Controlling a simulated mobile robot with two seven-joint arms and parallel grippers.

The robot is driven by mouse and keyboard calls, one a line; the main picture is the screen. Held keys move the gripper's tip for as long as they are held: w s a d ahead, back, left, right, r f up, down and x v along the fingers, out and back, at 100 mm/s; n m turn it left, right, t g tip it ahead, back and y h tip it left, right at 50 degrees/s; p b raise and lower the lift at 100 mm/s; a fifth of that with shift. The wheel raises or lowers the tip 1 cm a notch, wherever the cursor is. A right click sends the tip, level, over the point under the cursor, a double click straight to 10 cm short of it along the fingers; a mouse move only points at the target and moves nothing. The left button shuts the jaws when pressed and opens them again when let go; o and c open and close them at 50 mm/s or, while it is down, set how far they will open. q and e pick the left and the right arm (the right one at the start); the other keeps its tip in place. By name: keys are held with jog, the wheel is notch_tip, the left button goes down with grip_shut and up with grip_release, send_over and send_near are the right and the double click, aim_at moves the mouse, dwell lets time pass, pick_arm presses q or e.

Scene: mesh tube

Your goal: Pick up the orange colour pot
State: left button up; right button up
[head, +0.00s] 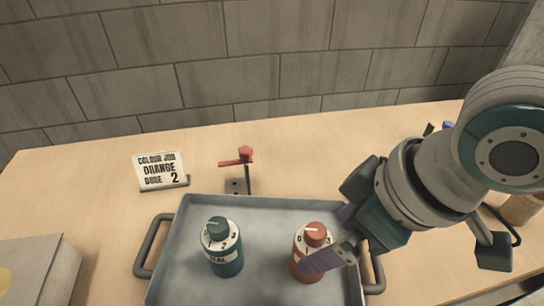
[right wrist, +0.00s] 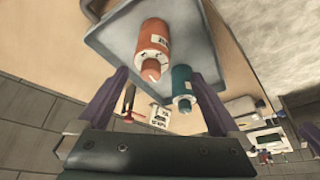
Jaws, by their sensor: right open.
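The orange colour pot (head: 308,262) stands upright on a grey metal tray (head: 265,217), with a pale band and a dial-like top with numbers. A teal pot (head: 224,258) stands to its left on the same tray. My right gripper (head: 333,236) is open and empty, reaching in from the right. One purple finger overlaps the orange pot's right side in the head view; contact is unclear. In the right wrist view the orange pot (right wrist: 153,42) lies ahead between the open fingers (right wrist: 160,78), and the teal pot (right wrist: 183,83) is close to the right finger. My left gripper is not seen.
A card (head: 160,170) behind the tray reads "COLOUR JOB ORANGE DOSE 2". A red-topped lever stand (head: 240,160) is behind the tray's rim. A grey box (head: 38,270) is at the front left. A brown-bodied container (head: 520,208) is at far right. A block wall closes the back.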

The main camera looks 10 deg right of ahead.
aim_at(323, 239)
jog(key=x, duration=0.1)
jog(key=b+x, duration=0.1)
jog(key=x, duration=0.3)
jog(key=shift+w+d+f, duration=0.1)
jog(key=shift+w+d, duration=0.15)
jog(key=shift+d, duration=0.1)
jog(key=shift+d+b+x, duration=0.1)
jog(key=shift+b+x, duration=0.5)
jog(key=shift+x, duration=0.95)
jog(key=shift+d+b+x, duration=0.15)
jog(key=shift+b+x, duration=0.45)
jog(key=shift+x, duration=0.95)
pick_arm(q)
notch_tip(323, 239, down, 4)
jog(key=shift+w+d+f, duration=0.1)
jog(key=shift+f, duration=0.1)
pick_arm(e)
jog(key=shift+w, duration=0.1)
jog(key=shift+c, duration=0.2)
jog(key=c, duration=1.4)
